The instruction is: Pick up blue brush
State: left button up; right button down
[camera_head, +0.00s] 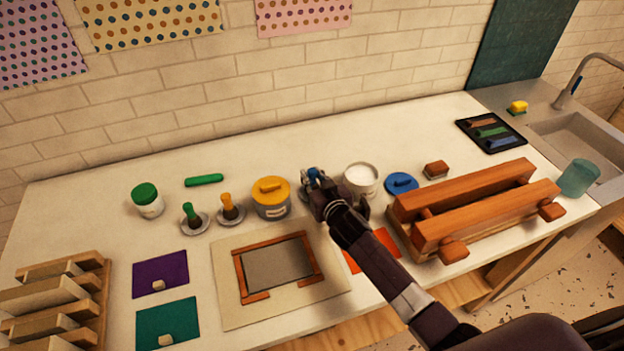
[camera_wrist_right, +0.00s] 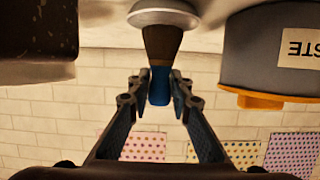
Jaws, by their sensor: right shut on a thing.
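My right gripper (camera_head: 316,180) reaches over the counter between the yellow-lidded can and the white open pot. Its two fingers (camera_wrist_right: 156,92) are closed around the blue handle of the blue brush (camera_wrist_right: 159,86) in the right wrist view. The brush's dark brown part meets a pale round dish (camera_wrist_right: 163,14); I cannot tell whether it still rests there. In the head view the gripper mostly hides the brush, and only a bit of blue shows. My left gripper is in neither view.
The yellow-lidded can (camera_head: 271,200) is close on the gripper's left; the white pot (camera_head: 361,179) is close on its right. Green (camera_head: 193,214) and yellow (camera_head: 228,206) brushes stand in small dishes. A framed board (camera_head: 225,262) lies in front, a wooden press (camera_head: 470,212) at right.

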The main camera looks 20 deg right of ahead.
notch_tip(320, 180, up, 19)
jog(key=b, duration=0.2)
jog(key=shift+d+f, duration=0.1)
dwell(0.5)
